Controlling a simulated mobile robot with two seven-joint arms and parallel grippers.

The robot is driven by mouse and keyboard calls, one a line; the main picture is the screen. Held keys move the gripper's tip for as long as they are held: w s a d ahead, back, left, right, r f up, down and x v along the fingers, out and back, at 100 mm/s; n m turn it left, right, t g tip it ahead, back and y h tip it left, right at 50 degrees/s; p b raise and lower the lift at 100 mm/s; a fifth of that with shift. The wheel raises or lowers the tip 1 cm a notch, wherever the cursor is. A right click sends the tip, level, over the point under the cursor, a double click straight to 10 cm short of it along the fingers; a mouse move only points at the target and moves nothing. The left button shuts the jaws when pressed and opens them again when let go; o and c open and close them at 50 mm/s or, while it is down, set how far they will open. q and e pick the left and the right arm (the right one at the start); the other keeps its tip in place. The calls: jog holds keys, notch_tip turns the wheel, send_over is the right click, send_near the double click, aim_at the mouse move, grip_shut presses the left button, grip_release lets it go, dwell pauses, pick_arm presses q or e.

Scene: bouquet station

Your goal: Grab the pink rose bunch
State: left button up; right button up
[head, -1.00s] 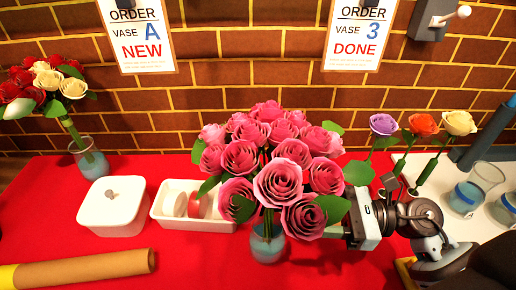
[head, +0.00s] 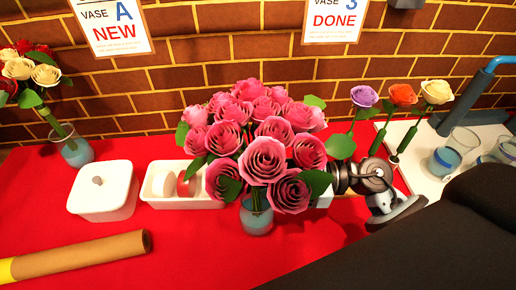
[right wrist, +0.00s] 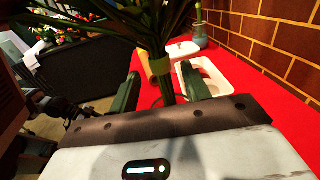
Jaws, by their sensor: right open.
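The pink rose bunch (head: 262,140) stands upright in a glass vase with blue water (head: 256,218) on the red table in the head view. That gripper is open, one finger on each side of the stems, with a gap visible at least on the right. In the head view the blossoms and leaves hide its fingers. My left gripper is in neither view.
A white lidded box (head: 104,192) and a white tray (head: 205,200) with round rolls stand left of the vase. A cardboard tube (head: 80,257) lies front left. Single roses and glasses (head: 455,150) stand at right. A brick wall (head: 225,72) closes the back.

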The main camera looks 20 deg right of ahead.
aim_at(256, 176)
jog(key=x, duration=0.1)
jog(key=p+x, duration=0.1)
jog(key=x, duration=0.1)
jog(key=shift+w+a+r, duration=0.2)
jog(key=shift+w+a, duration=0.05)
grip_shut()
